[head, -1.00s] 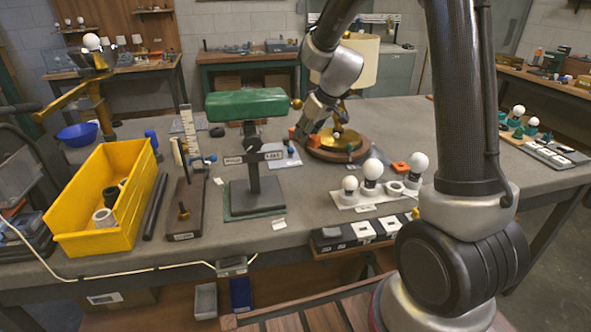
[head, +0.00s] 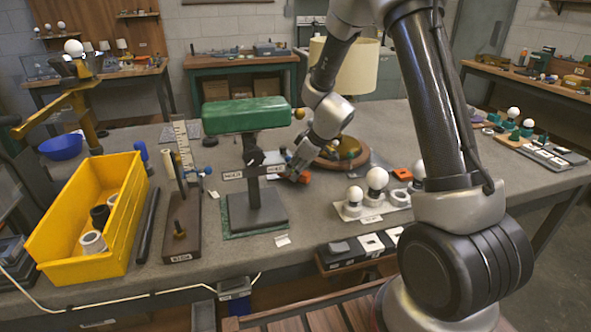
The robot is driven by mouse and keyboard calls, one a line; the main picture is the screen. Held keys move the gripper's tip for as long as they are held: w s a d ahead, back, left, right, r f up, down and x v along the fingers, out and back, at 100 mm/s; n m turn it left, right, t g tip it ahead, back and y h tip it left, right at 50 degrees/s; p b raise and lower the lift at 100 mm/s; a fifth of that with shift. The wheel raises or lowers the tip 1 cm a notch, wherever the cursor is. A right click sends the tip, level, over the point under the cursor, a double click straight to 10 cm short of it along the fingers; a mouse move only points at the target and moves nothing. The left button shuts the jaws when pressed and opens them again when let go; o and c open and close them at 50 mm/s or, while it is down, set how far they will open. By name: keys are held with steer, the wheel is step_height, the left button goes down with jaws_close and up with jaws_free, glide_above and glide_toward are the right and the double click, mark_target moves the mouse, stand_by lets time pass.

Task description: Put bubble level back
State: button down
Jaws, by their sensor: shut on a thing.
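My gripper (head: 297,171) is low over the bench, just right of the post of the green-shaded lamp (head: 246,115) and in front of the round wooden lamp base (head: 350,160). Orange parts show at its fingers. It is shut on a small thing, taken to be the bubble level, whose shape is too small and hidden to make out. I cannot tell whether that thing touches the bench. No other bubble level can be picked out.
A yellow bin (head: 75,225) and a dark wooden board (head: 182,235) stand at left. A strip with white bulbs (head: 372,206) is right of my gripper, near an orange part (head: 402,174). A cream lampshade (head: 352,65) stands behind. Bare bench lies in front of my gripper.

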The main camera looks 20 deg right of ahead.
steer(key=shift+f, duration=0.1)
steer(key=shift+f, duration=0.1)
steer(key=c, duration=1.2)
jaws_free()
steer(key=shift+f, duration=0.1)
steer(key=shift+o, duration=0.2)
steer(key=shift+r, duration=0.3)
steer(key=s+d+r+m, duration=0.1)
steer(key=s+d+r, duration=0.2)
steer(key=s+r, duration=0.6)
steer(key=s+d+r+m, duration=0.2)
steer(key=s+d+r, duration=0.3)
steer(key=r, duration=0.6)
steer(key=s+d+r+m+h, duration=0.2)
steer(key=s+d+m, duration=0.1)
steer(key=s, duration=0.6)
steer(key=s+d+r+m+h, duration=0.2)
steer(key=s+d+m, duration=0.1)
steer(key=s, duration=0.7)
steer(key=shift+s+d+r, duration=0.15)
steer(key=shift+s+r, duration=0.05)
